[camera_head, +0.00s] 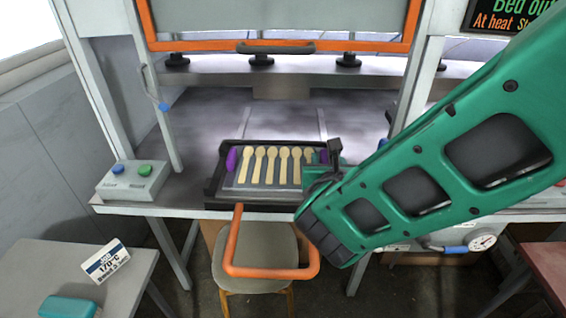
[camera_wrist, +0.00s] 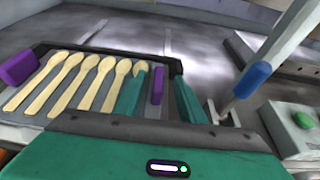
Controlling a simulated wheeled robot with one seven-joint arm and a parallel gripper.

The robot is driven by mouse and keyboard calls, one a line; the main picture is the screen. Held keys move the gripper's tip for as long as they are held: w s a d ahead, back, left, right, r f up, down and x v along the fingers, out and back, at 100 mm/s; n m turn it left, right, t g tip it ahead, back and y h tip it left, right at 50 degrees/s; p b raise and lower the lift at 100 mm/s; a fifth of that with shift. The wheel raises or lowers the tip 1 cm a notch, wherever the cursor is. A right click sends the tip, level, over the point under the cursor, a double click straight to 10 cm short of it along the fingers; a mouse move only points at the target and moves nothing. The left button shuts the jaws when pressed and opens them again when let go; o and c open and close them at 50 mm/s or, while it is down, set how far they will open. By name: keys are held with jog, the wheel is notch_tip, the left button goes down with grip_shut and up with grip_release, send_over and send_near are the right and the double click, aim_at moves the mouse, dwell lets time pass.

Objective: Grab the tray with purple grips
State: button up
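The dark tray (camera_head: 229,196) lies on the press bed near its front edge, holding a row of several pale wooden spoons (camera_head: 259,165). A purple grip (camera_head: 232,159) stands at the tray's left end, and another (camera_head: 324,156) at its right end. My gripper (camera_head: 322,172) is at the right end. In the wrist view, its two teal fingers (camera_wrist: 160,80) stand on either side of the right purple grip (camera_wrist: 157,87). Gaps show between the grip and both fingers, so the gripper is open. The left purple grip (camera_wrist: 18,68) is clear of it.
An orange bar handle (camera_head: 268,272) projects at the front, above a chair (camera_head: 255,250). A button box (camera_head: 134,180) and a post with a blue-tipped lever (camera_head: 163,106) stand left. Another blue-tipped lever (camera_wrist: 253,80) stands right of my gripper.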

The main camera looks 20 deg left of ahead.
aim_at(325, 157)
jog(key=x, duration=0.3)
jog(key=shift+w+f, duration=0.1)
grip_shut()
